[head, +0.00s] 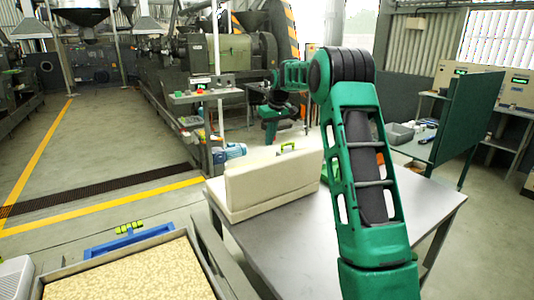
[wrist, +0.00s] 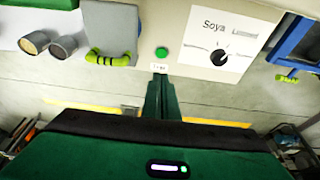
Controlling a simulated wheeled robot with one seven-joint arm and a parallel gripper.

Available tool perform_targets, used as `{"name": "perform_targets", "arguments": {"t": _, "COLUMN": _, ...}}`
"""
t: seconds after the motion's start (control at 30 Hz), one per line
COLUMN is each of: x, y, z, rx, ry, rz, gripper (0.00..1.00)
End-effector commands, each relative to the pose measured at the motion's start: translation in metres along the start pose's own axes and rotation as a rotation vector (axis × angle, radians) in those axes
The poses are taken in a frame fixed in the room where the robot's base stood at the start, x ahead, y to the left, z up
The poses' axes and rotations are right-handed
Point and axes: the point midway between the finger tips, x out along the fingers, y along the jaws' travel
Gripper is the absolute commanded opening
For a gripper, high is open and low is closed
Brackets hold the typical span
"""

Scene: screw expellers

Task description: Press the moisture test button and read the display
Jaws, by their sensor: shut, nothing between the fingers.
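In the wrist view a round green button (wrist: 162,53) sits on a pale panel (wrist: 171,20), with a small label (wrist: 159,67) below it. To its right is a white plate marked "Soya" with a black dial (wrist: 220,56). My gripper (wrist: 160,80) is shut and empty, its tips just below the label in the picture, apart from the button. I cannot tell the depth between them. In the head view my gripper (head: 269,137) is beyond a beige casing (head: 265,183) on the metal table. No readable moisture display shows.
In the wrist view a grey block with a yellow-green handle (wrist: 110,35) and two cylinders (wrist: 50,43) are left of the panel; a blue frame (wrist: 297,42) is right. In the head view a grain tray (head: 135,275) is front left. The metal table (head: 300,240) is bare in front.

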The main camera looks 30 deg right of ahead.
Motion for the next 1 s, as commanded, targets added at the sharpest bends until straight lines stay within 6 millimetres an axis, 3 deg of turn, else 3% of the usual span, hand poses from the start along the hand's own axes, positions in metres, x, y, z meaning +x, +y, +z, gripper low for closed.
{"name": "perform_targets", "arguments": {"t": 0.6, "x": 0.107, "y": 0.000, "z": 0.005, "rx": 0.001, "ry": -0.002, "rz": -0.001, "gripper": 0.00}}
{"name": "perform_targets", "arguments": {"t": 0.8, "x": 0.124, "y": 0.000, "z": 0.010, "rx": 0.000, "ry": 0.000, "rz": 0.000, "gripper": 0.00}}
{"name": "perform_targets", "arguments": {"t": 1.0, "x": 0.129, "y": -0.001, "z": 0.011, "rx": -0.001, "ry": 0.000, "rz": 0.000, "gripper": 0.00}}
